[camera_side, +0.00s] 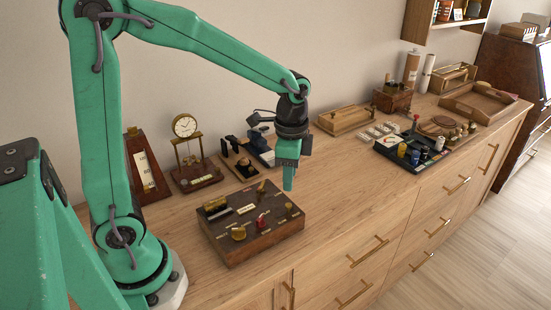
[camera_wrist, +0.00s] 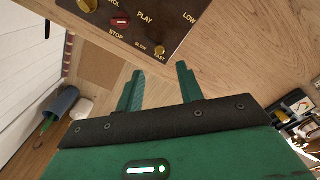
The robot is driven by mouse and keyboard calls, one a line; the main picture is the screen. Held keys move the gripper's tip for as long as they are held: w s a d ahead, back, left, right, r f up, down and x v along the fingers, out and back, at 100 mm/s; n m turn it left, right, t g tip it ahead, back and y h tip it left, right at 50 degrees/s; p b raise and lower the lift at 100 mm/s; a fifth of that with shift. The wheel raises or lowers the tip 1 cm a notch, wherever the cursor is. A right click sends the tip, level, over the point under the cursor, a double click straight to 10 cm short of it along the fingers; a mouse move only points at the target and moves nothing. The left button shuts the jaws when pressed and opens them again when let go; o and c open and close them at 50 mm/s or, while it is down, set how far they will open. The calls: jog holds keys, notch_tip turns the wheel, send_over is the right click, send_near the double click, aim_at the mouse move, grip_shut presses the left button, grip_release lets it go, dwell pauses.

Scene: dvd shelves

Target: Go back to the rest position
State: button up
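My gripper (camera_side: 288,182) hangs above the wooden dresser top (camera_side: 335,205), with its fingers pointing down, in the side view. In the wrist view my gripper (camera_wrist: 157,72) shows two green fingers with a clear gap between them. It is open, and nothing is between the fingers. A dark wooden control box (camera_side: 262,238) with brass knobs, a small red part and switches lies just left of and below the gripper in the side view. The same box (camera_wrist: 150,32), with labels such as PLAY, STOP, SLOW and FAST, shows beyond the fingertips in the wrist view.
A brass clock (camera_side: 185,126), a wooden metronome-like piece (camera_side: 146,172) and small black devices (camera_side: 262,147) stand along the wall. A black tray (camera_side: 408,157) of small items, wooden boxes (camera_side: 343,119) and an open wooden tray (camera_side: 478,103) are to the right. The dresser's middle front is clear.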

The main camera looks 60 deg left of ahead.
jog(key=s+a+r+n+t, duration=0.2)
jog(key=s+r+n+t, duration=0.3)
jog(key=s+r+n, duration=0.4)
jog(key=shift+s+a+r+t, duration=0.15)
jog(key=shift+s+a+t, duration=0.15)
jog(key=shift+s, duration=1.85)
